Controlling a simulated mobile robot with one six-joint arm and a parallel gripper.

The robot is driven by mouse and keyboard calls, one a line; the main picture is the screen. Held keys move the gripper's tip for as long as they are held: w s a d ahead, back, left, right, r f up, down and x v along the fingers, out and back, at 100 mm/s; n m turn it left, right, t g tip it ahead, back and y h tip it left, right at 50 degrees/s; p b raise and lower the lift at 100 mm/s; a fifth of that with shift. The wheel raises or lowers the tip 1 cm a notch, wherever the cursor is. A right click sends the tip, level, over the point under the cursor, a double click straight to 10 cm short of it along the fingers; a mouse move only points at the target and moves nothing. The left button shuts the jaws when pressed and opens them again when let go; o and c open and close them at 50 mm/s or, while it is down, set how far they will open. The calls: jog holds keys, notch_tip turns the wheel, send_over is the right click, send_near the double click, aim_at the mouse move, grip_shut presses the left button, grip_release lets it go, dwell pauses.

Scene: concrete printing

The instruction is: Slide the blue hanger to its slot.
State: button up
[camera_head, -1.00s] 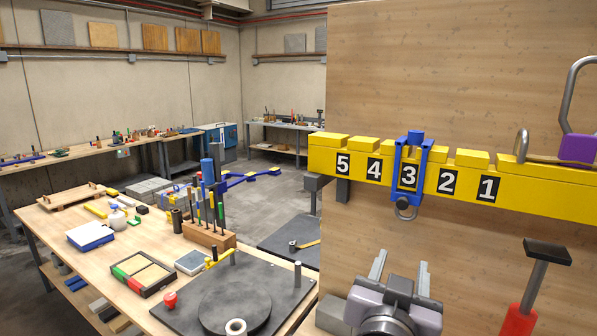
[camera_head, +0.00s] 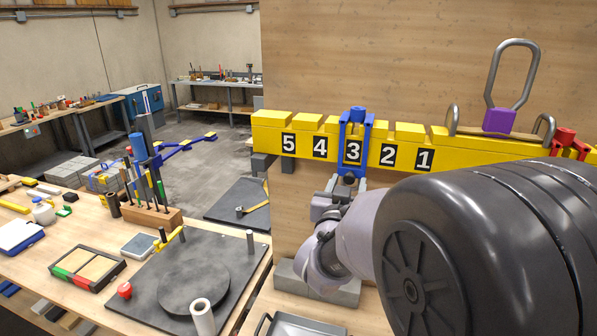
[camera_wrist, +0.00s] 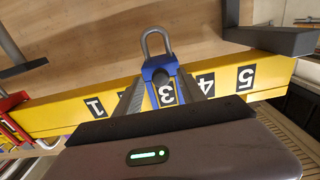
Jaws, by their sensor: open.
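The blue hanger (camera_head: 356,140) straddles the yellow numbered rail (camera_head: 472,143) over the number 3 plate and hangs upright. In the wrist view, which is turned upside down, the hanger (camera_wrist: 161,69) shows its grey ring above the blue body. My gripper (camera_head: 345,186) is just below the hanger's lower end in the head view. In the wrist view my gripper (camera_wrist: 163,92) is open, with one finger on each side of the hanger. I cannot tell whether either finger touches it. The hanger's ring is hidden behind my gripper in the head view.
The rail has notches between its yellow blocks, with plates 5 to 1. A purple block with a grey loop (camera_head: 499,120) and a red hanger (camera_head: 566,140) are on the right. A wooden panel (camera_head: 400,60) stands behind. A cluttered workbench (camera_head: 85,225) is on the left.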

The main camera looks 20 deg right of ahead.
jog(key=shift+w+d, duration=0.1)
jog(key=shift+w, duration=0.15)
jog(key=shift+s, duration=0.1)
jog(key=shift+c, duration=0.7)
grip_shut()
dwell(0.5)
